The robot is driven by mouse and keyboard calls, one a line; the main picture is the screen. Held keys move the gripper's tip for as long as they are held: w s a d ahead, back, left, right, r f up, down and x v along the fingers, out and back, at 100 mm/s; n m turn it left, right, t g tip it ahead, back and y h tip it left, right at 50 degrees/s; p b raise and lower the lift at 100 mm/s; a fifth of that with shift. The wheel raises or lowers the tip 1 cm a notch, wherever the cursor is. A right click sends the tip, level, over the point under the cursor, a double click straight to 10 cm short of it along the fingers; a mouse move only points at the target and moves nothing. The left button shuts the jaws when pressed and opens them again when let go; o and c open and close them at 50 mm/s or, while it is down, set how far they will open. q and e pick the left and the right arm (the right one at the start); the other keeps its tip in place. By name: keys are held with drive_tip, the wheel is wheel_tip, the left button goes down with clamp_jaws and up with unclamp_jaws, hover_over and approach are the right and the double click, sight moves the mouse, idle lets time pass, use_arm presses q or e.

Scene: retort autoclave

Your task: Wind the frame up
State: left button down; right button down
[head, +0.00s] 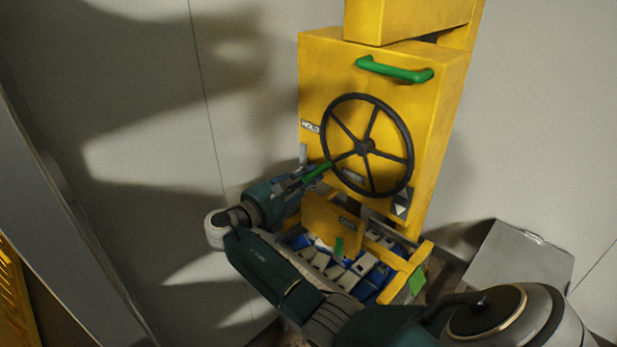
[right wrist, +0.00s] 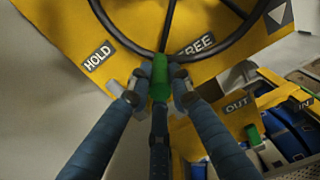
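A black spoked handwheel (head: 366,146) is on the front of a yellow housing (head: 440,110). A green lever grip (head: 318,170) sticks out at the wheel's lower left; in the right wrist view the grip (right wrist: 159,78) is between the HOLD plate (right wrist: 97,56) and the FREE plate (right wrist: 195,46). My right gripper (head: 303,178) is at this grip, below the wheel rim. My left gripper is out of view.
A green bar handle (head: 394,70) is above the wheel. Below are a yellow panel (head: 332,222) and a yellow frame (head: 408,262) around blue and pale items. The OUT plate (right wrist: 237,104) is near a small green tab (right wrist: 253,134). A grey box (head: 517,258) stands at right.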

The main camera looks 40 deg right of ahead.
drive_tip(key=shift+w+r+m, duration=0.2)
drive_tip(key=shift+w+m, duration=0.05)
drive_tip(key=shift+m, duration=0.05)
wheel_tip(320, 180, up, 5)
drive_tip(key=w+m+b, duration=0.2)
drive_tip(key=m, duration=0.3)
drive_tip(key=shift+w+a+r, duration=0.15)
drive_tip(key=shift+w+r, duration=0.05)
drive_tip(key=shift+w, duration=0.1)
drive_tip(key=c, duration=1.6)
unclamp_jaws()
drive_tip(key=shift+f, duration=0.1)
drive_tip(key=shift+a, duration=0.15)
drive_tip(key=a, duration=0.8)
drive_tip(key=s+a, duration=0.1)
drive_tip(key=a, duration=0.2)
drive_tip(key=shift+a, duration=0.4)
